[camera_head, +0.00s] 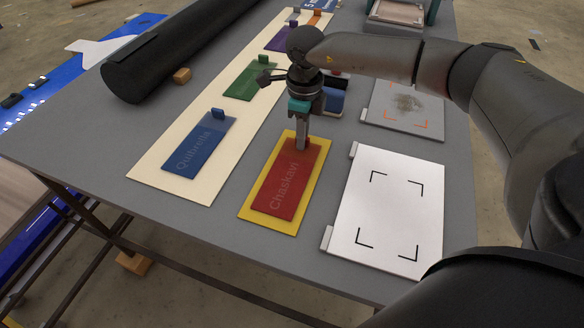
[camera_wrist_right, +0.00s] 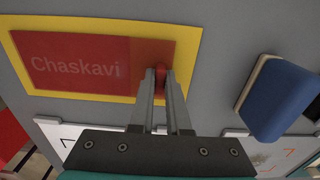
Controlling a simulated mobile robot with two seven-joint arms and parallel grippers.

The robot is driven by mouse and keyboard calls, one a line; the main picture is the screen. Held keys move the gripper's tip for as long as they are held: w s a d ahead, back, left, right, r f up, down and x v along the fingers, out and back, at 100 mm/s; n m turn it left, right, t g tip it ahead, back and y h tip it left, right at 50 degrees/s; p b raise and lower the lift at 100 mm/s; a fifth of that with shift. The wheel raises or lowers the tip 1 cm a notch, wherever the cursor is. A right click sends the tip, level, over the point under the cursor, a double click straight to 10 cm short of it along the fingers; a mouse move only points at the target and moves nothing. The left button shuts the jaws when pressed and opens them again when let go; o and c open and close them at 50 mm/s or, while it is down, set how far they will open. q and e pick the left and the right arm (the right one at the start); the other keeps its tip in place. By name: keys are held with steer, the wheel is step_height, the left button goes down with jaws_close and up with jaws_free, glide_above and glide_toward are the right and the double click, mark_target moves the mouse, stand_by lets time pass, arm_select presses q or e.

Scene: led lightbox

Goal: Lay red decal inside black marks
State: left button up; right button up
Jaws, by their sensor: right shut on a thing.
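The red decal (camera_head: 288,184), lettered "Chaskavi", lies on a yellow backing sheet (camera_head: 260,212) on the grey table. It also shows in the right wrist view (camera_wrist_right: 75,62). My right gripper (camera_head: 302,146) is at the decal's far end, its fingers shut on the small red tab there (camera_wrist_right: 160,74). A white panel (camera_head: 391,203) with black corner marks (camera_head: 366,245) lies to the right of the decal. The area inside the marks is bare. My left gripper is not in view.
A cream strip (camera_head: 150,164) to the left carries a blue decal (camera_head: 198,145), a green decal (camera_head: 246,80) and others. A blue block (camera_wrist_right: 280,98) stands near my right gripper. A panel with orange marks (camera_head: 402,105) lies behind the white panel. A black tube (camera_head: 165,55) lies at the back left.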

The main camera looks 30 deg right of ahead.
jaws_close()
steer(key=shift+r+p, duration=3.25)
steer(key=shift+r, duration=0.85)
steer(key=s+a+r+n+b, duration=0.2)
steer(key=s+a+n, duration=0.4)
steer(key=n, duration=0.8)
steer(key=s+a+r+n+b, duration=0.1)
steer(key=s+a+n+b, duration=0.3)
steer(key=n, duration=0.9)
steer(key=shift+s+a+r+n, duration=0.4)
steer(key=shift+s+a, duration=0.45)
steer(key=shift+a, duration=0.1)
